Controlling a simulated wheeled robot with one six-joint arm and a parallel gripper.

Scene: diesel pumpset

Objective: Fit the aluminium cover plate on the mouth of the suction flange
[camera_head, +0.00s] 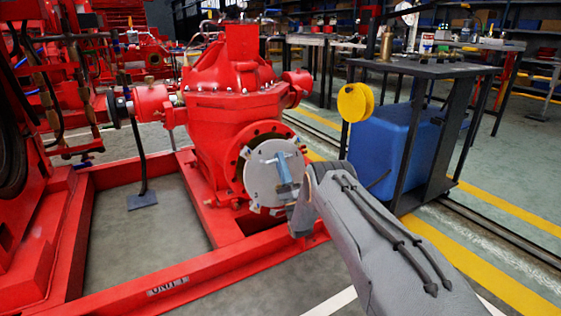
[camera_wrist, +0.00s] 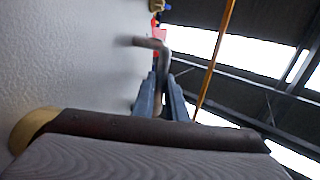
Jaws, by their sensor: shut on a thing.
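The round aluminium cover plate (camera_head: 262,186) is in front of the red suction flange (camera_head: 237,172) of the pump in the head view. The flange's red rim shows around the plate's upper left side. Whether the plate touches the flange face cannot be told. My gripper (camera_head: 288,187) is at the plate's right part, shut on its handle. In the wrist view, the bent metal handle (camera_wrist: 163,58) stands between the two blue-grey fingers of my gripper (camera_wrist: 162,88). The grey plate face (camera_wrist: 75,60) fills the left side there. The flange mouth is hidden behind the plate.
The red pump casing (camera_head: 235,110) stands on a red base frame (camera_head: 170,272). A dark bench (camera_head: 425,68) with a blue tank (camera_head: 385,140) below and a yellow disc (camera_head: 355,102) at its corner stands to the right. Floor between frame and bench is open.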

